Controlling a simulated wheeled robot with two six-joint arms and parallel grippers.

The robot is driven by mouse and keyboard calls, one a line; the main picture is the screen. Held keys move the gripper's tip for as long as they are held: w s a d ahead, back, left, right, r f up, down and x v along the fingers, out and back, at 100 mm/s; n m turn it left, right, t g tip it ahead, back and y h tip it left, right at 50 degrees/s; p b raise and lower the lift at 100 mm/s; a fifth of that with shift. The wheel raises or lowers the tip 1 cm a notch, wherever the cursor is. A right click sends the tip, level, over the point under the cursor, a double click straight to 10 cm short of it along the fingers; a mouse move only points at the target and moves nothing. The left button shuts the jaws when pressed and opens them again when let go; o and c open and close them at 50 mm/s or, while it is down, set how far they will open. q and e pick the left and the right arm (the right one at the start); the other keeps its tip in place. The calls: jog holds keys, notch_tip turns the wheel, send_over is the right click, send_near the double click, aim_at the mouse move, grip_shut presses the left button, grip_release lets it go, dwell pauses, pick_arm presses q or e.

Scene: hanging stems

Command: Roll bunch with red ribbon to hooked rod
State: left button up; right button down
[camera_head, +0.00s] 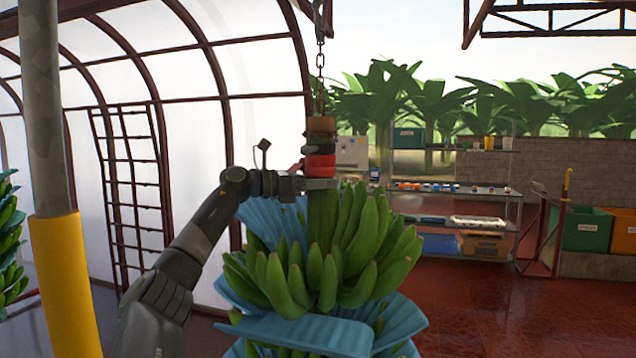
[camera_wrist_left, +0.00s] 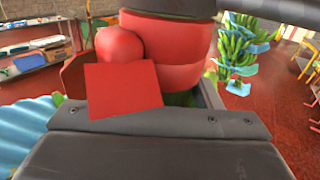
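The banana bunch (camera_head: 335,250) hangs upright from a chain (camera_head: 320,65), with blue sheets between its hands of green fruit. A red ribbon (camera_head: 319,165) wraps its stem below a brown block; in the left wrist view the ribbon (camera_wrist_left: 170,70) has a knot and a loose tail. My left gripper (camera_head: 318,184) is at the stem just below the ribbon, its fingers around the stem and seemingly closed on it. The finger contact is partly hidden. A thin rod with a yellow top (camera_head: 567,185) stands at the right; whether it is hooked is unclear. My right gripper is out of view.
A yellow-sleeved post (camera_head: 65,285) stands at the left, with another bunch (camera_head: 8,240) beyond it. A metal shelf (camera_head: 455,190) with small items and green and orange bins (camera_head: 586,230) stand at the right. Red floor (camera_head: 480,310) is clear in front of them.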

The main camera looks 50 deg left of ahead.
pick_arm(q)
jog(key=shift+o, duration=1.2)
jog(key=shift+s+a, duration=0.1)
jog(key=shift+a, duration=0.05)
jog(key=shift+s+a+f+b, duration=0.15)
jog(key=shift+s+b, duration=0.1)
jog(key=shift+b, duration=0.1)
jog(key=b+v, duration=0.8)
jog(key=v, duration=0.7)
jog(key=shift+s, duration=0.15)
jog(key=shift+s+a+b, duration=0.3)
jog(key=shift+s+b, duration=0.1)
jog(key=shift+s, duration=0.2)
